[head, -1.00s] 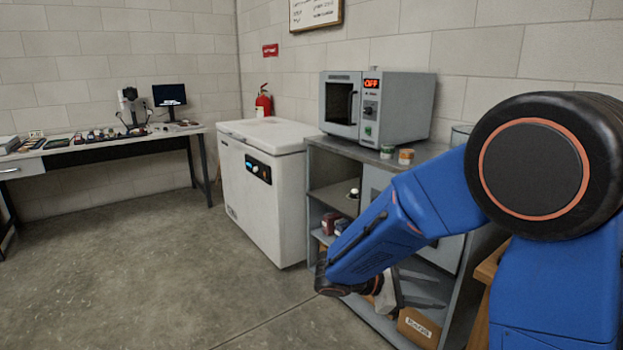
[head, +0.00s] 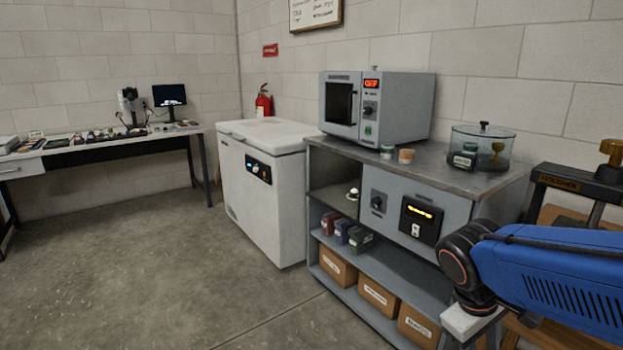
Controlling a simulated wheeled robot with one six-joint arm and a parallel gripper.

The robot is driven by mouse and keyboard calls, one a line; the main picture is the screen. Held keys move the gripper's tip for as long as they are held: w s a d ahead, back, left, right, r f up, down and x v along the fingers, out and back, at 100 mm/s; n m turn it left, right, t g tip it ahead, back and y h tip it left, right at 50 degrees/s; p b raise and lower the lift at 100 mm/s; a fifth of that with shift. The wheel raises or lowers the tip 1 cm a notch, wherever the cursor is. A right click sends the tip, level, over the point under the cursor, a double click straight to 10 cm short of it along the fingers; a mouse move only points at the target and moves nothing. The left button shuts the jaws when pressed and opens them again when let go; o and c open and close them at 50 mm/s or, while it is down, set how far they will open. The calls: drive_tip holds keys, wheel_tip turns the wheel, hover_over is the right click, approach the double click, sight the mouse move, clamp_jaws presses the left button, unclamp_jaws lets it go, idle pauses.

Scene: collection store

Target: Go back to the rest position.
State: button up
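My blue arm (head: 560,275) reaches in from the right edge in the head view, folded low. My gripper (head: 473,340) hangs at its end, pointing down at the bottom edge. Its pale body shows below the dark wrist, and its fingers look spread apart with nothing seen between them. The fingertips are cut off by the frame. The gripper shows in front of the right end of the grey shelf cabinet (head: 445,163).
An oven (head: 395,105), two small jars and a glass desiccator (head: 480,148) stand on the cabinet top. Boxes (head: 378,296) fill its lower shelves. A white chest freezer (head: 250,190) stands left of it. A press (head: 585,185) stands at right. The floor (head: 160,270) is clear at left.

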drive_tip(key=s+a+r+m+t+y, duration=0.3)
drive_tip(key=s+m+t, duration=0.1)
drive_tip(key=shift+a+m+y, duration=0.25)
drive_tip(key=shift+m+y, duration=0.05)
drive_tip(key=shift+y, duration=0.1)
idle(0.9)
